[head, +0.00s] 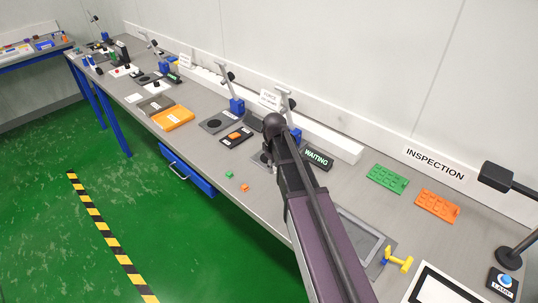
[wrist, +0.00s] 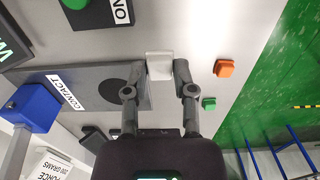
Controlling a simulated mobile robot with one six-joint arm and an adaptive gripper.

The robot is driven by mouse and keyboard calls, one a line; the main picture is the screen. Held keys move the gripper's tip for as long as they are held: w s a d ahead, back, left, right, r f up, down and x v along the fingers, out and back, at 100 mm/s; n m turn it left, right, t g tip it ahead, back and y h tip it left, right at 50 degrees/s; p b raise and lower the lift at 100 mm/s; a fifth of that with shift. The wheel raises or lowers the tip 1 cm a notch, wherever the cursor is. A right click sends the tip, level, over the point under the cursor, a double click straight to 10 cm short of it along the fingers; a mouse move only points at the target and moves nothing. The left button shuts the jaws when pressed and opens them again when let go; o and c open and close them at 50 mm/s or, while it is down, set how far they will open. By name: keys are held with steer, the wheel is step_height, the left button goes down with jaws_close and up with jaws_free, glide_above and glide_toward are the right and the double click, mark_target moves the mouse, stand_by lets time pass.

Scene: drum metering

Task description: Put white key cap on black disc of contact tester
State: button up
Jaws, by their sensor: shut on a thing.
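In the wrist view, my gripper (wrist: 158,68) is shut on the white key cap (wrist: 159,62), which sits between the two fingertips. The contact tester (wrist: 67,78) is a grey plate with a CONTACT label. Its black disc (wrist: 115,95) lies to the left of the cap, partly behind the left finger. The cap is beside the disc, near the plate's edge; its height above the surface is unclear.
An orange cap (wrist: 224,68) and a green cap (wrist: 209,103) lie on the bench right of my gripper. A dark plate labelled NO (wrist: 120,12) is above. The tester's blue post block (wrist: 35,105) stands at left. A WAITING display (head: 316,158) stands beside my arm.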

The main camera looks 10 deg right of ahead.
steer(key=w, duration=0.7)
steer(key=w+f+b, duration=0.1)
steer(key=w, duration=0.3)
steer(key=shift+w+d, duration=0.2)
steer(key=shift+w, duration=0.05)
steer(key=shift+w+f, duration=0.1)
steer(key=shift+w, duration=0.45)
steer(key=shift+w+f+b, duration=0.15)
steer(key=shift+f+b, duration=1.65)
steer(key=shift+f, duration=0.1)
steer(key=o, duration=0.8)
